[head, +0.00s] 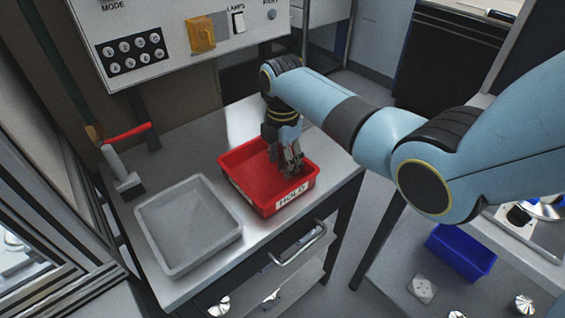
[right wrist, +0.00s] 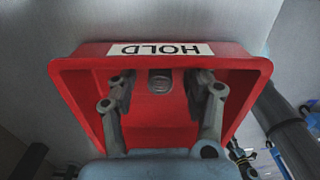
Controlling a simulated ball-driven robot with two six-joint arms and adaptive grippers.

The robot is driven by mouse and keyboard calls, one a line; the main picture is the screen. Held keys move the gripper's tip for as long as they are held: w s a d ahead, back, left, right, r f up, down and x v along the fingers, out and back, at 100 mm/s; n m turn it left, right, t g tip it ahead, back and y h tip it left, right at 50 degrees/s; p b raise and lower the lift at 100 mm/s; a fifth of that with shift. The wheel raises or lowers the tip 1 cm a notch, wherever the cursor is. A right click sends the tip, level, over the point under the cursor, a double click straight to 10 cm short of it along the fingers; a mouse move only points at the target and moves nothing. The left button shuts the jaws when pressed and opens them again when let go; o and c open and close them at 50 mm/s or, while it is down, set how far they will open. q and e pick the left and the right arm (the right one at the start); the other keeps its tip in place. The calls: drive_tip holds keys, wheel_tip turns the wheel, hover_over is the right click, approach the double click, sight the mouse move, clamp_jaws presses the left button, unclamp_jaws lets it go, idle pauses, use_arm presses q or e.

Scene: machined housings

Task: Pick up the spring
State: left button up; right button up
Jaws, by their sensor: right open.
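A small grey cylinder, seemingly the spring (right wrist: 160,82), is inside the red bin (right wrist: 75,75) in the right wrist view, between my two fingers and near the wall with the HOLD label. My right gripper (head: 291,166) reaches down into the red bin, which also shows in the head view (head: 255,199). Its fingers are spread, with a gap on each side of the spring. No contact with the spring is visible. In the head view the gripper hides the spring. My left gripper is not in view.
A grey empty tray (head: 150,242) stands left of the red bin on the metal bench (head: 203,140). A red-handled clamp (head: 122,170) is at the bench's left edge. A control panel (head: 180,62) rises behind. A blue bin (head: 461,252) is lower right.

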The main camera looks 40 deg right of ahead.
drive_tip(key=shift+c, duration=0.4)
drive_tip(key=c, duration=0.9)
drive_tip(key=shift+c, duration=0.2)
